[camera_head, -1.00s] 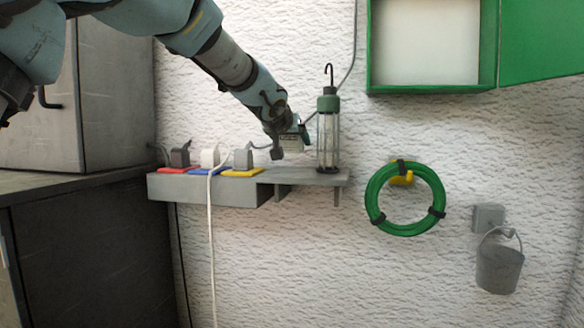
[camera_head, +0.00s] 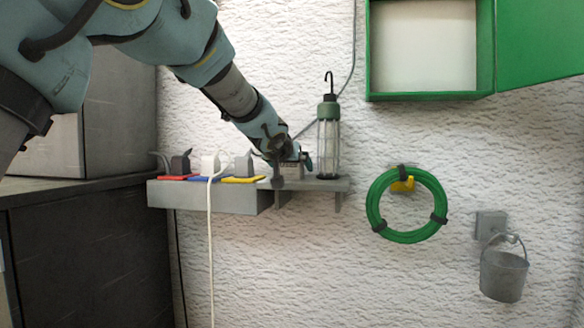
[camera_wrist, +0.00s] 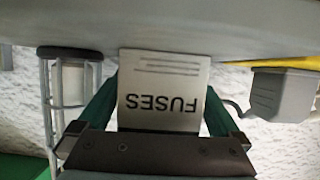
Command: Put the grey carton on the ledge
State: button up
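The grey carton (camera_head: 291,172) is at the right part of the grey ledge (camera_head: 215,197), just left of the caged lamp. In the wrist view the carton (camera_wrist: 163,95) shows a pale face marked FUSES, upside down, between two green fingers. My gripper (camera_wrist: 162,100) is shut on it, with a finger against each side. The carton's base meets the ledge (camera_wrist: 200,25) in the wrist view. Whether its full weight rests there I cannot tell. In the head view my gripper (camera_head: 294,160) partly hides the carton.
The caged lamp (camera_head: 328,135) stands close right of the carton. A green hose coil (camera_head: 372,210), a bucket (camera_head: 503,277) and an open green cabinet (camera_head: 485,50) are on the wall.

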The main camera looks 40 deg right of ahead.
jog(key=shift+r, duration=0.1)
jog(key=b+v, duration=0.3)
jog(key=v, duration=0.9)
jog(key=shift+b, duration=0.35)
